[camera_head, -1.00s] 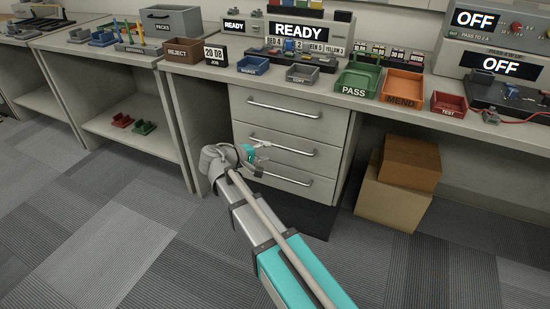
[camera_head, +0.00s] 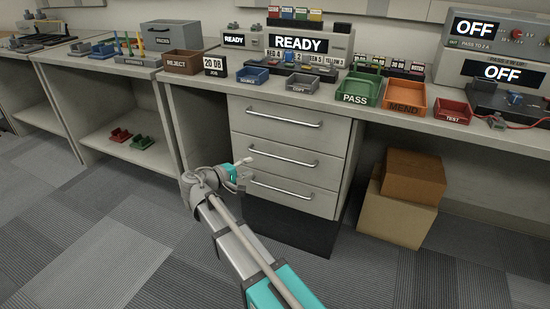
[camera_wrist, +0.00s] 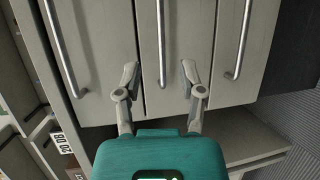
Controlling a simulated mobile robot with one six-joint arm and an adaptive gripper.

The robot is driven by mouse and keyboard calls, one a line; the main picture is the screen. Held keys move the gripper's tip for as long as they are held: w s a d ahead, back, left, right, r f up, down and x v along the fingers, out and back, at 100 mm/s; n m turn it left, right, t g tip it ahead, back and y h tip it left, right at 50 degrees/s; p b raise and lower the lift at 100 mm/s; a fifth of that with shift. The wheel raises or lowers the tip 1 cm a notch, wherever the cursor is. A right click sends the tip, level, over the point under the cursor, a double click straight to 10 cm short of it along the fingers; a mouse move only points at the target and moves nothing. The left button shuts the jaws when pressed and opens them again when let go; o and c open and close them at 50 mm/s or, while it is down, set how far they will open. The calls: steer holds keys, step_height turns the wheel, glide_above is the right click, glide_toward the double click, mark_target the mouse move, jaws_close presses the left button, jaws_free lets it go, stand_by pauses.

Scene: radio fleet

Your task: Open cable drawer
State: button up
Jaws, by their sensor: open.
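A grey unit with several stacked fronts under the bench holds the drawers; three show bar handles. In the head view these are the top handle (camera_head: 284,117), middle handle (camera_head: 284,158) and bottom handle (camera_head: 290,190). All three drawers look shut, and no label shows which is the cable drawer. My gripper (camera_head: 243,170) is open and empty near the left ends of the lower two handles. In the wrist view the drawers appear turned on their side. My gripper (camera_wrist: 159,74) there has its fingers apart, with the middle handle (camera_wrist: 161,45) lined up between them; contact cannot be told.
On the bench above stand the green PASS tray (camera_head: 359,86), orange MEND tray (camera_head: 405,97) and red TEST tray (camera_head: 452,109). Cardboard boxes (camera_head: 398,216) sit on the floor right of the drawers. The carpet (camera_head: 120,240) in front is clear.

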mark_target(278, 157)
steer(key=b+x, duration=0.2)
steer(key=x, duration=1.1)
steer(key=shift+w+d+f, duration=0.15)
steer(key=shift+w, duration=0.05)
jaws_close()
